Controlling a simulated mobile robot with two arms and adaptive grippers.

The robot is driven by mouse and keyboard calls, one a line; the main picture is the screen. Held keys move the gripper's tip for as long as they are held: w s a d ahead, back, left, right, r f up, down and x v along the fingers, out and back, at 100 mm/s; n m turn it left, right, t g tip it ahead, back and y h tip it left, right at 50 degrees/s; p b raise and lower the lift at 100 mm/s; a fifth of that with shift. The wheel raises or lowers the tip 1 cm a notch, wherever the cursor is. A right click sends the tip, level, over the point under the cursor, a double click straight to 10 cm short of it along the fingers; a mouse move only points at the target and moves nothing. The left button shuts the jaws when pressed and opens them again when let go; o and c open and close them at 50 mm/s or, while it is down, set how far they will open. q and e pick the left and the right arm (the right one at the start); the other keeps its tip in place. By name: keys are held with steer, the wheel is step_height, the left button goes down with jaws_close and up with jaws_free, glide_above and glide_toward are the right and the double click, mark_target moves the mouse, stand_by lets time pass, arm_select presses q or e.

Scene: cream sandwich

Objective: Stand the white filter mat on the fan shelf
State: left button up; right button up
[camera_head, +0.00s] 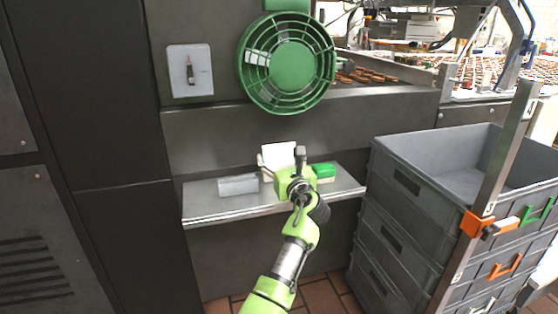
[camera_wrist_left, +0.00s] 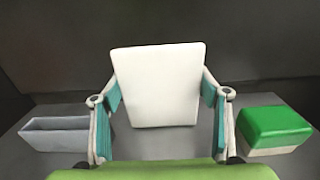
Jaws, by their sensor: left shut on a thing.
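The white filter mat (camera_wrist_left: 158,85) is a pale, flat square panel. In the left wrist view it stands nearly upright between the two fingers of my left gripper (camera_wrist_left: 160,112), which is shut on it. In the head view the mat (camera_head: 277,154) shows behind my left gripper (camera_head: 291,170), over the metal fan shelf (camera_head: 215,206). I cannot tell whether its lower edge touches the shelf. The shelf is below the green round fan (camera_head: 290,68). My right gripper is in neither view.
A small grey open box (camera_head: 238,185) stands on the shelf left of the mat. A green-topped block (camera_head: 323,170) stands to its right. Stacked grey crates (camera_head: 400,186) stand right of the shelf. The left end of the shelf is bare. A wall switch (camera_head: 190,70) is left of the fan.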

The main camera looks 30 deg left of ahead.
mark_target(280, 159)
arm_select(q)
steer(key=o, duration=1.1)
steer(key=shift+f, duration=0.15)
steer(key=shift+s+d, duration=0.1)
steer(key=shift+d, duration=0.05)
steer(key=p+v, duration=0.1)
steer(key=v, duration=0.2)
steer(key=p+v, duration=0.1)
steer(key=v, duration=0.7)
steer(key=shift+s+d, duration=0.2)
steer(key=shift+s, duration=0.1)
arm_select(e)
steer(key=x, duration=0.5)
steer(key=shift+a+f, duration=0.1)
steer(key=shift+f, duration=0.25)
